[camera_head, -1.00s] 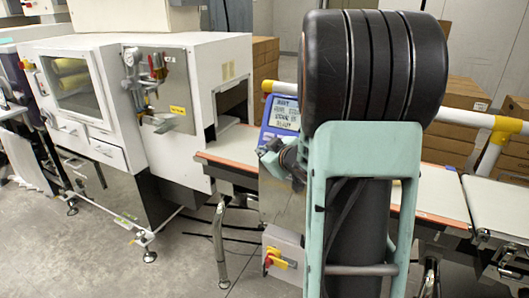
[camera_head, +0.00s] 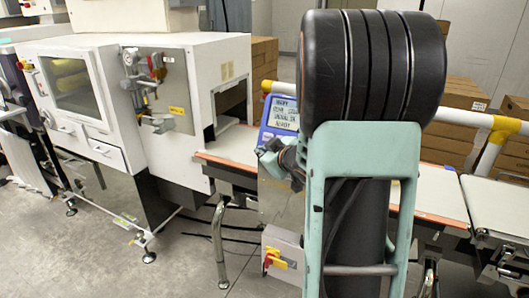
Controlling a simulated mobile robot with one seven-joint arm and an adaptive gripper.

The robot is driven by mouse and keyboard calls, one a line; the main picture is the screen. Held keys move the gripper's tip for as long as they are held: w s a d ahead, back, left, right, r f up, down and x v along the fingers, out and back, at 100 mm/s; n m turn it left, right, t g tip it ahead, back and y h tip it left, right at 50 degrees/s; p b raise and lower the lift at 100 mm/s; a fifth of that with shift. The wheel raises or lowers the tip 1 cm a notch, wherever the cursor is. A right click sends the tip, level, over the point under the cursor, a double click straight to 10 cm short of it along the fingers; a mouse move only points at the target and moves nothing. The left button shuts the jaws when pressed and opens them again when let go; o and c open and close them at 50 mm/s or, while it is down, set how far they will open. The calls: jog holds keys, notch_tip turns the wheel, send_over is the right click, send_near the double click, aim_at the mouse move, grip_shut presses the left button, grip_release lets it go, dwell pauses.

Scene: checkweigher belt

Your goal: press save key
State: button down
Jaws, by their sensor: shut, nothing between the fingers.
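A blue control panel (camera_head: 268,131) with a lit text screen (camera_head: 284,114) stands at the belt, left of my large dark arm link. Its lettering is too small to read surely. My gripper (camera_head: 263,150) is small in view at the panel's lower part, below the screen, and looks shut with nothing held. The save key cannot be made out. The keys below the screen are mostly hidden behind my gripper and arm. I cannot tell whether the fingertips touch the panel.
The conveyor belt (camera_head: 238,146) runs behind my arm to the right. A large white machine (camera_head: 208,72) stands at left. A box with a red and yellow switch (camera_head: 274,258) sits below the panel. Brown cartons (camera_head: 465,95) are stacked behind. Open floor lies at front left.

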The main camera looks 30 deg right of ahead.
jog(key=shift+d+f, duration=0.1)
jog(key=shift+d, duration=0.05)
jog(key=shift+w+d+f, duration=0.15)
jog(key=shift+w+d, duration=0.05)
dwell(0.3)
jog(key=shift+w+d+f, duration=0.15)
jog(key=shift+w+d, duration=0.1)
jog(key=shift+d, duration=0.05)
dwell(0.9)
jog(key=shift+a, duration=0.1)
jog(key=shift+s+a+r, duration=0.35)
jog(key=shift+s+a, duration=0.15)
jog(key=shift+a, duration=0.1)
jog(key=shift+s+a+r+p, duration=0.2)
jog(key=shift+s+a+r, duration=0.45)
jog(key=shift+a, duration=0.2)
jog(key=shift+s+a+r+p, duration=0.15)
jog(key=shift+s+a+r, duration=0.35)
jog(key=shift+s+a, duration=0.25)
jog(key=shift+a, duration=0.1)
